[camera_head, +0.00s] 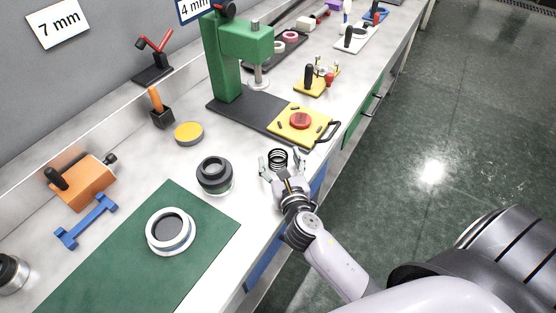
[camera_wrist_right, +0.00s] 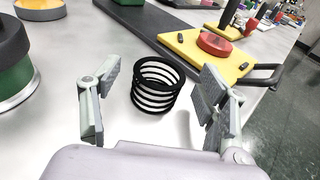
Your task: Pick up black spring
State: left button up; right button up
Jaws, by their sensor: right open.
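The black spring (camera_head: 278,158) stands upright on the white bench top near its front edge. It also shows in the right wrist view (camera_wrist_right: 157,84), centred between the fingers. My right gripper (camera_head: 278,166) is open, with one finger to each side of the spring. In the wrist view a gap shows between the spring and each finger of the gripper (camera_wrist_right: 158,100). The spring's whole outline is visible in the wrist view. My left gripper is not in view.
A yellow plate (camera_head: 288,128) with a red disc and black handle lies just beyond the spring, before the green press (camera_head: 226,62). A dark ring-topped part (camera_head: 214,175) stands to the left. A green mat (camera_head: 196,252) holds a white ring (camera_head: 170,246).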

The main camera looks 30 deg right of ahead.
jog(key=shift+w+d+f, duration=0.1)
jog(key=shift+w, duration=0.3)
jog(key=shift+s, duration=0.1)
jog(key=shift+c, duration=0.3)
